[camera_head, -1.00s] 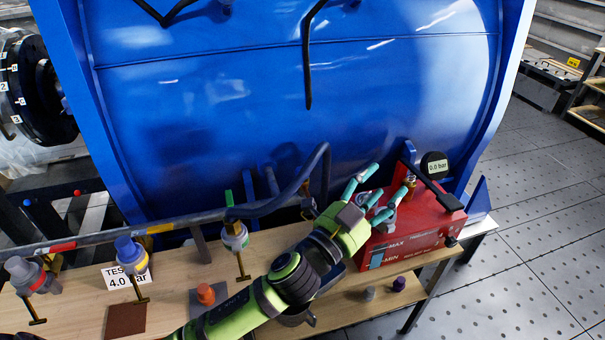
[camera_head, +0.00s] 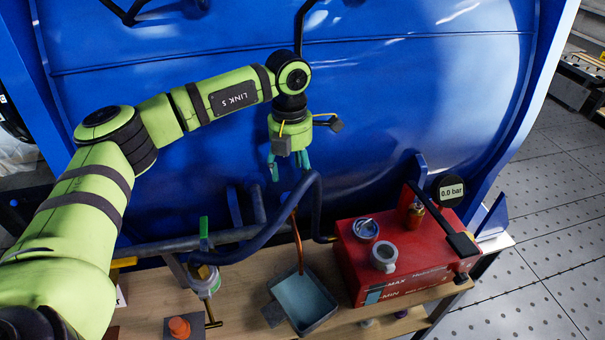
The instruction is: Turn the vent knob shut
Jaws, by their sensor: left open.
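The red pump box (camera_head: 405,265) stands at the right of the bench, with MAX and MIN marks on its front. On its top are a round grey cap with a bar across it (camera_head: 365,228) and a pale grey ring-shaped fitting (camera_head: 384,258). A brass fitting (camera_head: 415,213) stands below the gauge. No part is labelled as the vent knob, so I cannot tell which it is. My left gripper (camera_head: 289,168) points down with its teal fingers apart and empty, above the blue hose and left of the pump box. My right gripper is not in view.
The gauge (camera_head: 450,191) reads 0.0 bar. A black lever (camera_head: 444,222) crosses the pump box. A blue hose (camera_head: 313,205) arches beneath my gripper. A copper tube (camera_head: 296,240) reaches a grey tray (camera_head: 326,318) of bluish liquid. The large blue vessel (camera_head: 400,110) fills the back.

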